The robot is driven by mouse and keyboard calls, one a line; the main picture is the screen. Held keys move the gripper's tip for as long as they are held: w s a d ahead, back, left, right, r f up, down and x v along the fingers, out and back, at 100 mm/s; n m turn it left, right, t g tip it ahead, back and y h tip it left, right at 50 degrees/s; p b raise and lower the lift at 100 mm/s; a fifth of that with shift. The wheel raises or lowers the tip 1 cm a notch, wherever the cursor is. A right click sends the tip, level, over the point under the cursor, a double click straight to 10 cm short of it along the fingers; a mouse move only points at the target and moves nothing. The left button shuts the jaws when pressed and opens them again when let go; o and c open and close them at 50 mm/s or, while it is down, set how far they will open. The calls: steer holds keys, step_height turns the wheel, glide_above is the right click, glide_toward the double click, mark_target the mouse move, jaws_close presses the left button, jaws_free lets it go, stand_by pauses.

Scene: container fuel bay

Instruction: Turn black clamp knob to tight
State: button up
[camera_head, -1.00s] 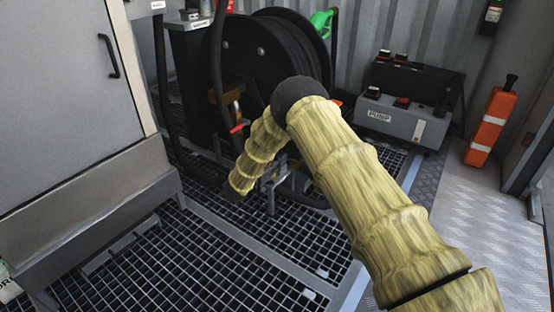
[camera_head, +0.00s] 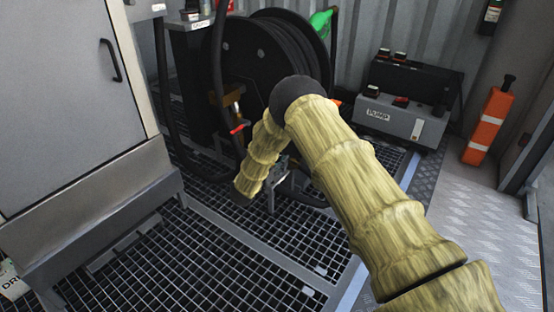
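No black clamp knob can be made out. My arm, in a yellowish wrinkled sleeve, reaches in from the lower right and bends down at a black elbow joint in front of the hose reel (camera_head: 285,50). The forearm ends near the grating by the reel's base. My gripper's fingers cannot be made out there; they are hidden or too dark. A metal bracket (camera_head: 285,178) shows just right of the forearm, partly covered by it. A brass fitting with a red lever (camera_head: 238,128) hangs left of the forearm, apart from it.
A grey cabinet (camera_head: 70,100) stands at the left. A grey pump box (camera_head: 400,118) and an orange-and-white post (camera_head: 489,122) stand at the right. Black hoses hang beside the reel, with a green nozzle (camera_head: 321,21) above. The grating floor (camera_head: 200,250) in front is largely clear.

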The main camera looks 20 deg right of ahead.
steer(key=v, duration=1.2)
steer(key=shift+d, duration=0.1)
